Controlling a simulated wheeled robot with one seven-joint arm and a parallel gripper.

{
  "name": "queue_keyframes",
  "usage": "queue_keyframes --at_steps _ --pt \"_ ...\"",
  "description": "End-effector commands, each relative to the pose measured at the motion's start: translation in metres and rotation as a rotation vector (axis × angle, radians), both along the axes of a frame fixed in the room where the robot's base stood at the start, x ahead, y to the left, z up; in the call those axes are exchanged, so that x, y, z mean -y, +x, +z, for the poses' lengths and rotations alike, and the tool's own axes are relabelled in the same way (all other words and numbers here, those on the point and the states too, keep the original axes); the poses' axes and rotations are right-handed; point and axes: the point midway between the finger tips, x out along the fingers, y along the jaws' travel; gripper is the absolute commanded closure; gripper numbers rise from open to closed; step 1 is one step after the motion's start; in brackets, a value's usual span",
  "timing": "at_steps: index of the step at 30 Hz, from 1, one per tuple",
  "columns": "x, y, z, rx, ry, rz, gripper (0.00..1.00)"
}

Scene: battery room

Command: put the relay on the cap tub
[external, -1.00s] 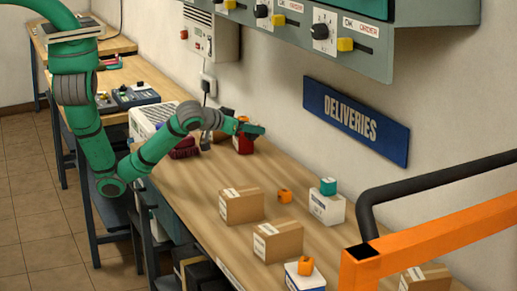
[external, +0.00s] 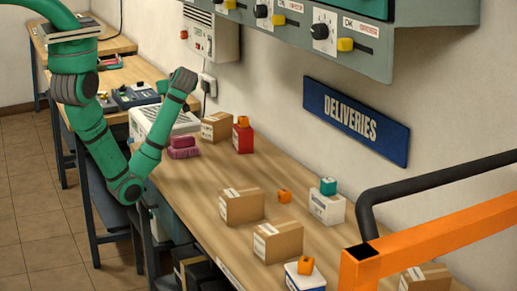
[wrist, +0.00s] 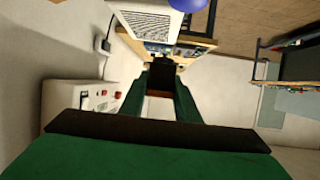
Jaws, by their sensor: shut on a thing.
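In the wrist view my gripper (wrist: 160,95) is shut on a small dark block (wrist: 160,75) with a brownish-red lower part. The block is dim and partly hidden by the fingers, so I cannot tell for sure that it is the relay. In the external view my wrist is raised at the far left end of the bench and hides the fingers and the block. A red tub (external: 243,139) with an orange piece on top stands toward the back. A white tub (external: 326,207) bears a teal piece. A white-and-blue tub (external: 305,277) bears an orange piece. No label marks the cap tub.
Cardboard boxes (external: 242,206) stand on the wooden bench, with a loose orange piece (external: 284,196) near them. A dark pink stack (external: 183,148) lies at the left. An orange rail (external: 430,235) crosses the front right.

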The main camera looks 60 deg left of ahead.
Motion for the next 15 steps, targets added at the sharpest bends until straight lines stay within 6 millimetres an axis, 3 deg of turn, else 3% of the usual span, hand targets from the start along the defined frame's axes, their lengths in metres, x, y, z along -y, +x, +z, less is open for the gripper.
queue_keyframes --at_steps 6,15 --pt "-0.011 -0.023 -0.012 -0.012 0.0 0.084 0.94" --pt "-0.012 -0.024 -0.049 -0.011 0.002 0.09 0.94"
